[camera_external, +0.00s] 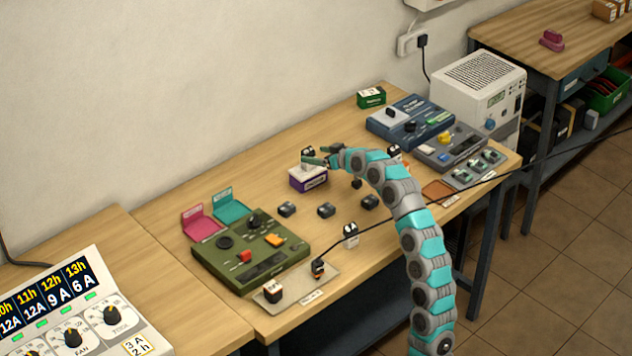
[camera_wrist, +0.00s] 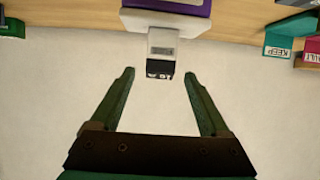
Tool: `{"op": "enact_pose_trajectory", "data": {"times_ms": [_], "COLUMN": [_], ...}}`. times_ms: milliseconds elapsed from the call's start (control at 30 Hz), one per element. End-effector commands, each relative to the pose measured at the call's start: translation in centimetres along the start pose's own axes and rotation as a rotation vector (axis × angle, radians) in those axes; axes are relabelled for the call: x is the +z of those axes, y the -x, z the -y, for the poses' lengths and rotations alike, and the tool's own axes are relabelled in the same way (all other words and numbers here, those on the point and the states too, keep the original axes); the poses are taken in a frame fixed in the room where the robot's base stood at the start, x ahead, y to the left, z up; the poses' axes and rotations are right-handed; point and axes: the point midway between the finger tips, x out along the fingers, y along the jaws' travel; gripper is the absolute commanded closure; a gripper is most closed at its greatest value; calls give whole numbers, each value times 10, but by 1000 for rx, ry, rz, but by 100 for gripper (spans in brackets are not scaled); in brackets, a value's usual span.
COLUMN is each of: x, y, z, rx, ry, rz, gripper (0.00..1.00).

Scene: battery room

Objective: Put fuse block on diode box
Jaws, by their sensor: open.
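A purple box with a white top (camera_external: 308,180), likely the diode box though I cannot read its label, stands on the table. It also shows at the top of the wrist view (camera_wrist: 165,25). A small white and grey block with a black end (camera_wrist: 160,55), likely the fuse block, appears to stand upright on the white top; it shows partly in the external view (camera_external: 308,154). My gripper (camera_external: 315,156) is open beside the block above the box. In the wrist view my fingertips (camera_wrist: 159,72) flank its black end with gaps on both sides.
Several small dark blocks (camera_external: 326,210) lie in front of the box. A green control panel (camera_external: 250,250) is at left, blue and grey devices (camera_external: 410,118) at right. A black cable crosses the table. A green box (camera_external: 371,97) is near the wall.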

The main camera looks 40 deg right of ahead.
Motion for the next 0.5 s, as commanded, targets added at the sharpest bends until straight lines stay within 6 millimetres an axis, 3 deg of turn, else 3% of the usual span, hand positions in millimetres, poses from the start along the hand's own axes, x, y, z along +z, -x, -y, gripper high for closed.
{"op": "enact_pose_trajectory", "data": {"times_ms": [300,500], "x": [-2,-1], "y": [59,74], "z": [0,0], "rx": [0,0], "ry": [0,0], "rz": [-6,-3], "gripper": [20,20]}}
